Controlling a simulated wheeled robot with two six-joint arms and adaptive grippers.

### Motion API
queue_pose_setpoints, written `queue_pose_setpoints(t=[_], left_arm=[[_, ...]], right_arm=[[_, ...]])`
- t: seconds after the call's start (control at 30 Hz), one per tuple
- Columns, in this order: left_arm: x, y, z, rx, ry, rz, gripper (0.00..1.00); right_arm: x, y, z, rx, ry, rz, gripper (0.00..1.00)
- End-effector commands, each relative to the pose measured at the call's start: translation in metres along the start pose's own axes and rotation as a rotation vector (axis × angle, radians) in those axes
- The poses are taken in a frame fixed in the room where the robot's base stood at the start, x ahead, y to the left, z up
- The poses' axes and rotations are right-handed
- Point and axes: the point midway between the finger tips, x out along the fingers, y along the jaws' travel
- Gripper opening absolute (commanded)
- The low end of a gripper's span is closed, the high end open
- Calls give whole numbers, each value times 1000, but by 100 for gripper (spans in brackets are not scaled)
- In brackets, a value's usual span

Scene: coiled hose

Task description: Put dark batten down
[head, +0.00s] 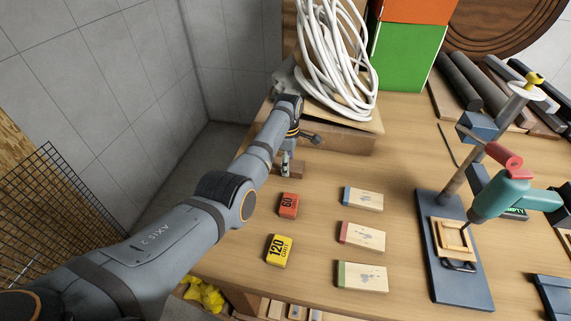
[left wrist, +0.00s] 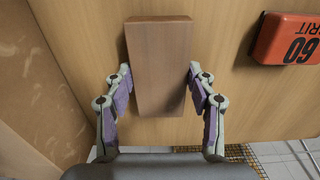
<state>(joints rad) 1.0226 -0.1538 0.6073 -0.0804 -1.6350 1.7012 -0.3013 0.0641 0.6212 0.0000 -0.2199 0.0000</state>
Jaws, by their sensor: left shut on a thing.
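The dark batten (left wrist: 158,60) is a short, plain brown wooden block. In the left wrist view it sits between the two fingers of my left gripper (left wrist: 158,90), which is shut on its sides. In the head view my left gripper (head: 288,164) is at the far left part of the workbench, with the batten (head: 296,171) showing partly beside it. The batten is over the bench top near its left edge; I cannot tell whether it touches the wood. My right gripper is not in view.
A red 60-grit block (head: 288,205) and a yellow 120-grit block (head: 279,251) lie nearby. Three pale blocks (head: 362,236) form a column to their right. A coiled white hose (head: 335,60) stands behind. A teal drill on a stand (head: 505,195) is at right.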

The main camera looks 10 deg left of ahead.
Motion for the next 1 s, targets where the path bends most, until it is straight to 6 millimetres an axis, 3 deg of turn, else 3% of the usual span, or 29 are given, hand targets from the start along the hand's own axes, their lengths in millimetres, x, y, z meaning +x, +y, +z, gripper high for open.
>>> queue_pose_setpoints(t=[0.07,0.1,0.27,0.67,1.0], left_arm=[[3,0,0,0,0,0,19],[3,0,0,0,0,0,59],[3,0,-1,0,0,0,79],[-7,1,0,0,0,4,79],[-83,2,0,1,0,6,79]], right_arm=[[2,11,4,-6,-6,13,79],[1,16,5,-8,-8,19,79],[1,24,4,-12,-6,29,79],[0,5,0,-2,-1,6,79],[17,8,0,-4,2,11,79]])
